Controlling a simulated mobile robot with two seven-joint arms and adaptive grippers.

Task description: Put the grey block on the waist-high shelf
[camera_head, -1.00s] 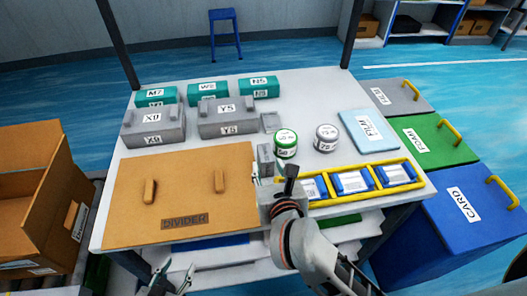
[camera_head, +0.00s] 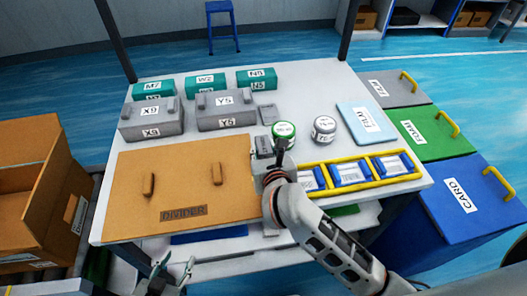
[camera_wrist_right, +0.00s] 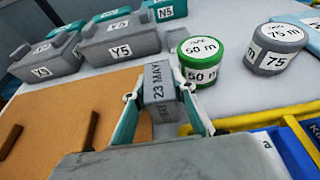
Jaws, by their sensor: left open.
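The grey block (camera_wrist_right: 158,88), labelled "23 MAY", stands between the fingers of my right gripper (camera_wrist_right: 158,100) in the right wrist view. Whether both fingers press on it is unclear. In the head view the grey block (camera_head: 264,147) shows just beyond my right gripper (camera_head: 268,168), left of the green-rimmed roll and at the divider board's right edge. My left gripper (camera_head: 172,272) is open and empty, low at the front of the table. Shelf levels (camera_head: 245,258) show under the tabletop; I cannot tell which one is waist-high.
Grey boxes (camera_head: 228,122), a green-rimmed roll (camera_head: 284,142) and a grey roll (camera_head: 323,137) surround the block. A yellow rack (camera_head: 322,167) of blue packs is to its right. The divider board (camera_head: 185,205) fills the front left. An open carton (camera_head: 30,190) stands left.

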